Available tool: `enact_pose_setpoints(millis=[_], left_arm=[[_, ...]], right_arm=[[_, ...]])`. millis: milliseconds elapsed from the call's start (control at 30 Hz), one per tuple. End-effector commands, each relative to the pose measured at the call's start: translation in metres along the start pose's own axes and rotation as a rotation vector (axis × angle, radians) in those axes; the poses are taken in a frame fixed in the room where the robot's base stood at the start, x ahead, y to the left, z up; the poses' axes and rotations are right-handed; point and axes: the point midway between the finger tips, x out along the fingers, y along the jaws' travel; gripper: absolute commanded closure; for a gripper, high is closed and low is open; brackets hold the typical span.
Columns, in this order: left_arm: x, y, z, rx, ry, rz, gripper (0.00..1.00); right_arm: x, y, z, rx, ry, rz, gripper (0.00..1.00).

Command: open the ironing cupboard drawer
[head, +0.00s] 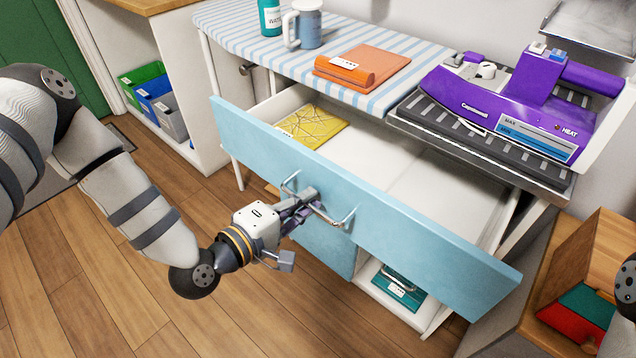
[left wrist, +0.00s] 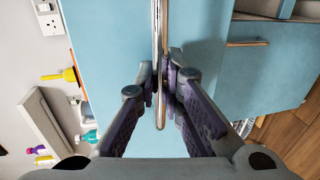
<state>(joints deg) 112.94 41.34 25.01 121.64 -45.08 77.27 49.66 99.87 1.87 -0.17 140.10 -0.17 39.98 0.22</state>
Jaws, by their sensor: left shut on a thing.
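The ironing cupboard drawer (head: 420,245) has a light blue front and a white inside. It stands pulled well out, and a yellow patterned folded item (head: 313,126) lies inside at the left. Its metal bar handle (head: 349,217) is in the middle of the front. My left gripper (head: 318,208) is shut on the handle. In the left wrist view the handle (left wrist: 160,60) runs between the two fingers (left wrist: 165,90), against the blue front (left wrist: 112,50). My right gripper is not in view.
A striped ironing surface (head: 390,85) above the drawer holds an orange folded item (head: 362,66) and a blue-grey jug (head: 308,28). A purple steam iron station (head: 500,100) stands at right. A wooden box (head: 590,265) is at lower right. Wooden floor at left is clear.

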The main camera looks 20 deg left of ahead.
Motion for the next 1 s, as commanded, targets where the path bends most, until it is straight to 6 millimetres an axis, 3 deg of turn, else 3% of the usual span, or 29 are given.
enact_pose_setpoints(millis=[200,400,633,1000], left_arm=[[-0.045,-0.006,0.0,0.0,0.0,0.002,1.0],[-0.071,-0.013,0.0,0.0,-0.002,0.002,1.0],[-0.084,-0.016,0.001,0.0,-0.003,0.003,1.0],[-0.086,-0.017,0.001,0.0,-0.003,0.003,1.0]], right_arm=[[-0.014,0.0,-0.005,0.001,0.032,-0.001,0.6],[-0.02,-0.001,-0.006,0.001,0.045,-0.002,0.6],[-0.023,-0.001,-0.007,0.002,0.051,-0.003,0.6],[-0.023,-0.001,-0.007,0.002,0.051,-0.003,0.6]])
